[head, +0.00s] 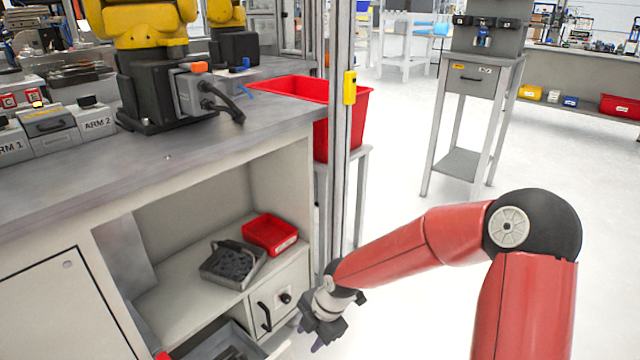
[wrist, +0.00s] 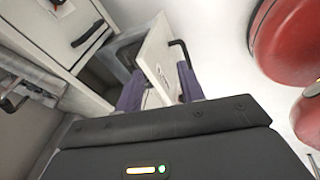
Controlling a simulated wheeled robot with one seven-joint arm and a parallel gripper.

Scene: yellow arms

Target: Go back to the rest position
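My gripper (head: 309,337) is low beside the right end of the workbench cabinet, pointing down. In the wrist view its two purple fingers (wrist: 160,74) are spread apart, with nothing seen gripped. The white front panel of a pulled-out drawer (wrist: 158,52) shows between and beyond the fingers. Its black handle (wrist: 181,50) is close to the right finger; whether they touch I cannot tell. The open drawer with a grey inside (head: 222,342) also shows at the bottom of the head view. My arm is bent, with the forearm reaching left and down.
A closed drawer (head: 285,297) is above the open one. A grey bin of dark parts (head: 232,262) and a red bin (head: 270,234) sit on the shelf. A metal post (head: 341,130) stands near my forearm. The floor at right is clear up to a grey stand (head: 470,85).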

